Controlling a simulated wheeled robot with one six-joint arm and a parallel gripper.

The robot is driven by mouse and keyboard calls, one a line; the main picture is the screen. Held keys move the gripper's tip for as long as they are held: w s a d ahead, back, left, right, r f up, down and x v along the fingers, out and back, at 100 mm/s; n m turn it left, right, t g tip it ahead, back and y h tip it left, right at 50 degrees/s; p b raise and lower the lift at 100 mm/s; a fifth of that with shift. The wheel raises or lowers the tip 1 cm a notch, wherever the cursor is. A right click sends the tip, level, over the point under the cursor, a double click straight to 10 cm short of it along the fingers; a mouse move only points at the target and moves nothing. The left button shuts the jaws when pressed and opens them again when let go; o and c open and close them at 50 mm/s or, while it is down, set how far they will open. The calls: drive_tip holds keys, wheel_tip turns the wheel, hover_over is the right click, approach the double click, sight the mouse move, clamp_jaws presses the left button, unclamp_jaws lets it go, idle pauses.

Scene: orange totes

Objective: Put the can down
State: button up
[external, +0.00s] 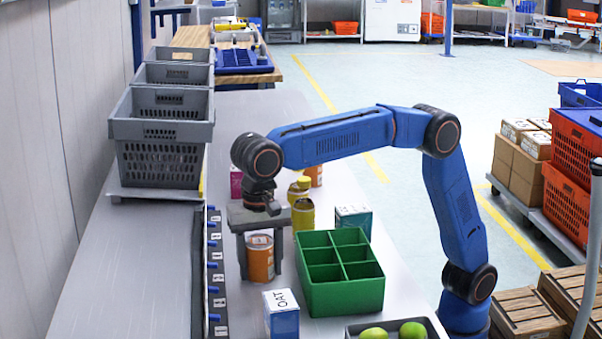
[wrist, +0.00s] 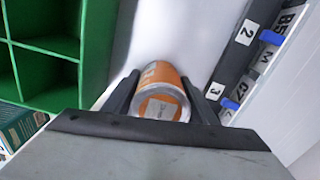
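An orange can (external: 260,258) with a pale label is upright between the two fingers of my gripper (external: 260,262), beside the green divided box. The wrist view also shows the can (wrist: 163,92), end on, with a finger close against each side of it. My gripper (wrist: 160,98) is shut on the can and points down. The can's base is at about the height of the fingertips, at or just above the grey table (external: 140,270). I cannot tell whether it touches the surface.
The green divided box (external: 343,293) stands close on the right. An oat carton (external: 281,314) is in front of the can. A dark strip with blue clips and numbered labels (external: 214,275) runs along the left. Yellow bottles (external: 303,213) stand behind; grey crates (external: 160,145) are at far left.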

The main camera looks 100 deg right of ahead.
sight(259, 240)
drive_tip(key=shift+o, duration=0.9)
wheel_tip(259, 240, up, 12)
drive_tip(key=shift+f, duration=0.2)
drive_tip(key=shift+r, duration=0.35)
